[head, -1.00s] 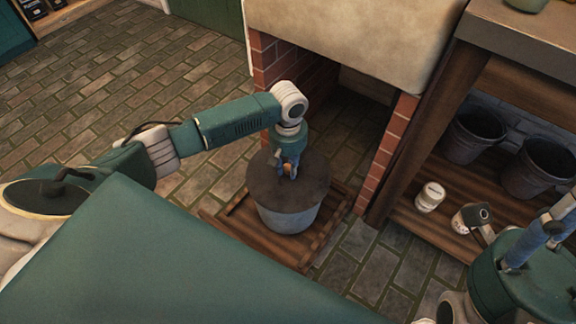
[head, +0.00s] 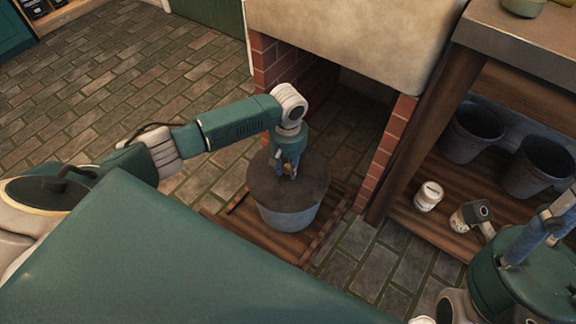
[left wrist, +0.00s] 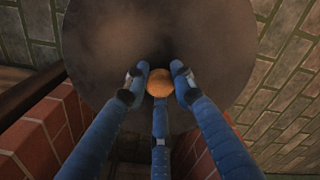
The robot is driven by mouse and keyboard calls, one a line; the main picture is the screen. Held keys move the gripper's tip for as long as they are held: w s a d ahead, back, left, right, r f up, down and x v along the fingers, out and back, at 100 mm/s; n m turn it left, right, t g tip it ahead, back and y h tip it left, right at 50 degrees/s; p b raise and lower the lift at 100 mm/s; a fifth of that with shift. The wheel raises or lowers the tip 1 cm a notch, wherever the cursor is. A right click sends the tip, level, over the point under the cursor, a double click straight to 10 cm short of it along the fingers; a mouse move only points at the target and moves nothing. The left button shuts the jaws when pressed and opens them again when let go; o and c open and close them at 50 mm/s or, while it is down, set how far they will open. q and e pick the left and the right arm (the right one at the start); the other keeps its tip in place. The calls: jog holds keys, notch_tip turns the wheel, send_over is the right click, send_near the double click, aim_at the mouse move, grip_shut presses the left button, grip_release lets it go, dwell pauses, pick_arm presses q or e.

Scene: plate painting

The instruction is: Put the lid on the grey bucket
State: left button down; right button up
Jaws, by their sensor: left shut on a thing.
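The grey bucket (head: 287,216) stands on a slatted wooden pallet on the floor. The dark round lid (head: 312,178) lies over the bucket's mouth and looks about level; whether its rim is fully seated cannot be told. My left gripper (head: 288,172) points down at the lid's middle. In the left wrist view, my left gripper (left wrist: 159,84) has its blue fingers closed around the round, orange-brown knob (left wrist: 159,82) of the lid (left wrist: 215,40). The bucket is hidden beneath the lid there. My right gripper is not clearly in view; only part of my right arm shows at the right edge.
The wooden pallet (head: 243,221) extends beyond the bucket. A brick pillar (head: 390,150) and stone basin (head: 355,35) stand close behind. At the right, a wooden shelf (head: 440,231) holds dark buckets (head: 473,133) and a small white jar (head: 429,196). Open paved floor lies left.

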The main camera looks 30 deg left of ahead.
pick_arm(q)
jog(key=c, duration=1.4)
grip_release()
jog(key=shift+o, duration=0.7)
jog(key=o, duration=0.5)
jog(key=shift+c, duration=0.2)
